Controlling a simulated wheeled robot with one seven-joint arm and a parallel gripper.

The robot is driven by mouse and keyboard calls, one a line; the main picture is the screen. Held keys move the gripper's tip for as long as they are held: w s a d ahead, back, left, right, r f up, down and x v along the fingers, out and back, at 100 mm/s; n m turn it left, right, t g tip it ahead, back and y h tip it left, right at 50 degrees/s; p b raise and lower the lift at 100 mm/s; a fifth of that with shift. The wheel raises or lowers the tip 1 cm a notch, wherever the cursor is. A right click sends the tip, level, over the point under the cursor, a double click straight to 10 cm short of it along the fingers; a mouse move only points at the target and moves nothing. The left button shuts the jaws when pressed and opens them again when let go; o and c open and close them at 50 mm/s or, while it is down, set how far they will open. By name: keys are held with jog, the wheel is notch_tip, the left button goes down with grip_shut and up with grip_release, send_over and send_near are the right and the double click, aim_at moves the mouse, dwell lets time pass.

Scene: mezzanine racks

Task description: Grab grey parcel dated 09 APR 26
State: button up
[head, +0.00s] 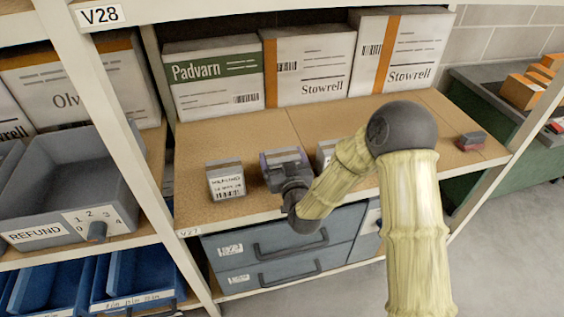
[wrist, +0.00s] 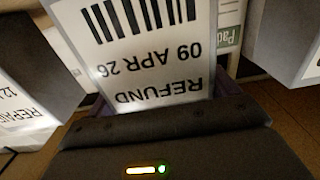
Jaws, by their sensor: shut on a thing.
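The grey parcel dated 09 APR 26 (wrist: 150,50) fills the middle of the wrist view, its white label upside down with REFUND and a barcode. It also shows in the head view (head: 284,157), on the wooden shelf between two other parcels. My gripper (head: 287,172) is shut on it from the front; the dark gripper body (wrist: 160,135) covers the parcel's near end in the wrist view. I cannot tell whether the parcel still touches the shelf.
A grey parcel (head: 227,180) stands close on the left. Another (head: 325,152), partly behind my arm, reads REPAIR in the wrist view (wrist: 25,95). A dark and red parcel (head: 471,140) lies far right. Large boxes (head: 308,65) line the back. A REFUND bin (head: 75,185) is at left.

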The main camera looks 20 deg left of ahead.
notch_tip(320, 180, up, 10)
jog(key=shift+f+p, duration=0.1)
jog(key=shift+p, duration=0.25)
